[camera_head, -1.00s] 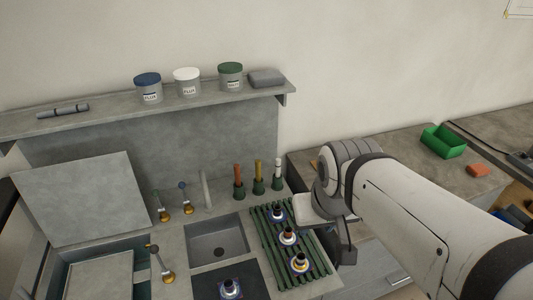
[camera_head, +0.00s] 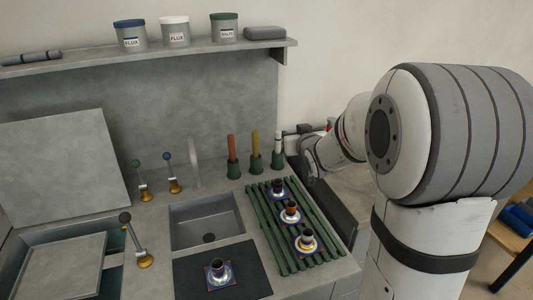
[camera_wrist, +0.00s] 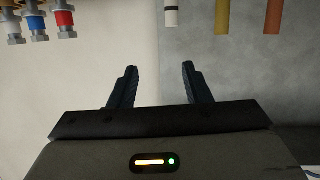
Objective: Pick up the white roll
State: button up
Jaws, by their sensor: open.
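The white roll (camera_head: 277,141) stands upright in a dark green holder (camera_head: 278,161) at the right end of a row of three, at the back of the bench. In the wrist view the white roll (camera_wrist: 171,15) is partly cut off by the top edge and shows a dark band. My gripper (camera_wrist: 160,68) is open and empty. The roll lies beyond the fingertips, slightly right of the midline between them, and is not touching them. In the head view my wrist is just right of the roll; the fingers are not clear there.
A yellow roll (camera_head: 255,142) and an orange roll (camera_head: 232,147) stand left of the white one. A green slatted rack (camera_head: 264,226) holds three ringed fittings in front. A shelf (camera_head: 170,58) with jars runs above. Several colored fittings (camera_wrist: 37,20) show in the wrist view's upper left.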

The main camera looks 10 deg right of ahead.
aim_at(279, 134)
jog(key=w+a+f+t+y+b, duration=0.1)
jog(key=w+f, duration=0.1)
jog(key=w, duration=0.2)
jog(key=w+a+f+b, duration=0.1)
jog(key=w+f, duration=0.1)
jog(key=w, duration=0.2)
jog(key=w+a+f+n+t+y+b, duration=0.1)
jog(key=w+f, duration=0.1)
jog(key=w, duration=0.2)
jog(key=shift+w+t+y+b, duration=0.25)
jog(key=shift+t+y+b, duration=0.05)
jog(key=shift+d, duration=0.1)
grip_shut()
